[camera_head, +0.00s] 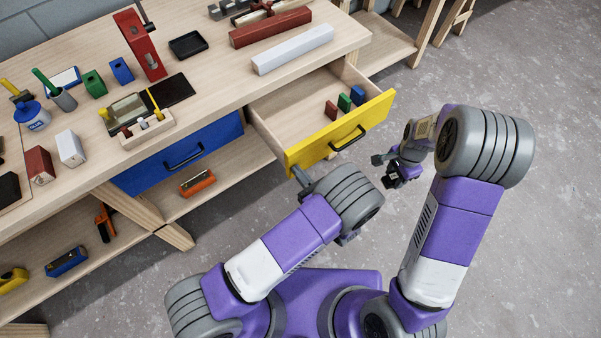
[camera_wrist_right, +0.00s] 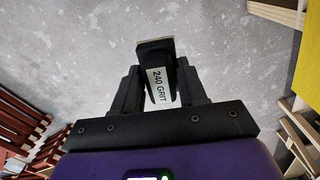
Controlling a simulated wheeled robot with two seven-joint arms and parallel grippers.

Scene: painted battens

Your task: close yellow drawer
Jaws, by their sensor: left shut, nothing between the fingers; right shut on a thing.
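The yellow drawer (camera_head: 372,116) stands pulled out from the bench, with a black handle (camera_head: 347,138) on its front. Small red (camera_head: 331,110), green (camera_head: 344,102) and blue (camera_head: 357,95) blocks lie inside it. My left gripper (camera_head: 301,178) is shut and empty at the lower left end of the yellow front; I cannot tell if it touches. My right gripper (camera_head: 384,166) is right of the drawer front, above the floor. In the right wrist view it is shut on a dark block labelled 240 GRIT (camera_wrist_right: 158,84).
The blue drawer (camera_head: 215,137) beside it is shut. The bench top carries a white batten (camera_head: 293,49), a red batten (camera_head: 270,28), a black tray (camera_head: 188,44) and several tools. An orange tool (camera_head: 197,183) lies on the shelf below. The floor at right is clear.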

